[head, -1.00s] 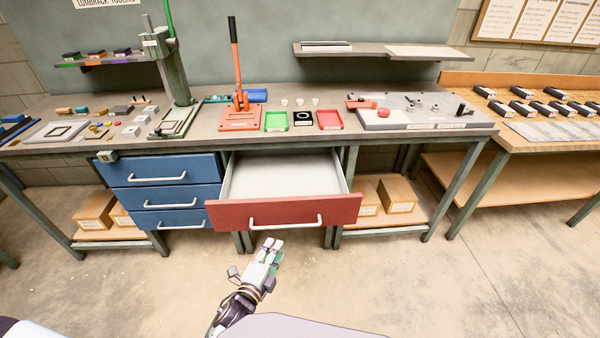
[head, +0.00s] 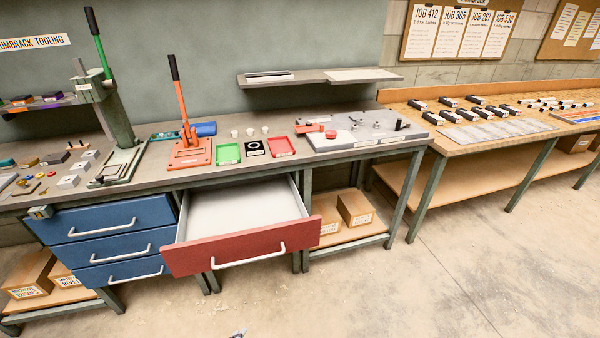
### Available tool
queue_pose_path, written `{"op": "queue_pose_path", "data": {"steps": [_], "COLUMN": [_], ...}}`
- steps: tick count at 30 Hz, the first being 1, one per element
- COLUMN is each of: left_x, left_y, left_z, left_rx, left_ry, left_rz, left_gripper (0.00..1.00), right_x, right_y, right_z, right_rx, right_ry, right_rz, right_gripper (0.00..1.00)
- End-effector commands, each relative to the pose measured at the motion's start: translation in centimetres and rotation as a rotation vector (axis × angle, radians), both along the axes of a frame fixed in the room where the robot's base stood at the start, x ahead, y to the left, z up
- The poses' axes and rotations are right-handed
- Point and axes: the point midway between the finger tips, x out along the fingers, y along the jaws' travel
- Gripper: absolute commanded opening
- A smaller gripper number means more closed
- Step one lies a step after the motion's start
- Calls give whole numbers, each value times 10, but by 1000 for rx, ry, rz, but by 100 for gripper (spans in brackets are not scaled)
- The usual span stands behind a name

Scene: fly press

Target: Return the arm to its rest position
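Only a small tip of one of my grippers (head: 238,333) shows at the bottom edge of the head view, apparently the left one. It is on the floor side, in front of and below the open red drawer (head: 245,250), and apart from it. Whether it is open or shut is hidden by the frame edge. My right gripper is not in view. The red drawer is pulled out and its visible inside (head: 245,207) is empty. The orange press (head: 190,150) on the bench has its lever (head: 182,105) standing nearly upright, leaning slightly left.
Blue drawers (head: 100,222) are shut at left. A green press (head: 115,115), green tray (head: 228,153), red tray (head: 281,147) and grey fixture plate (head: 370,133) stand on the bench. A wooden table (head: 470,145) with several black blocks is at right. The floor (head: 400,290) in front is clear.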

Motion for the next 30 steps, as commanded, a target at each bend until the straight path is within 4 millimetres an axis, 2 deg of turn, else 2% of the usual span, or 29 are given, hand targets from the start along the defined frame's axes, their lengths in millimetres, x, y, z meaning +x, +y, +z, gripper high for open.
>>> {"op": "queue_pose_path", "data": {"steps": [6,15,24,30], "left_x": [-37,-100,-172,-226], "left_y": [15,41,73,97], "left_z": [-62,-135,-191,-218], "left_rx": [-87,-187,-261,-294], "left_ry": [154,356,542,653], "left_rz": [97,265,468,621], "left_gripper": [34,34,34,34], "right_x": [-7,-30,-45,-48], "right_y": [-5,-12,-18,-22], "right_z": [3,2,5,7], "right_rx": [-4,-12,-18,-20], "right_ry": [5,29,42,39], "right_rz": [1,2,4,7], "right_gripper": [40,40,40,40]}}
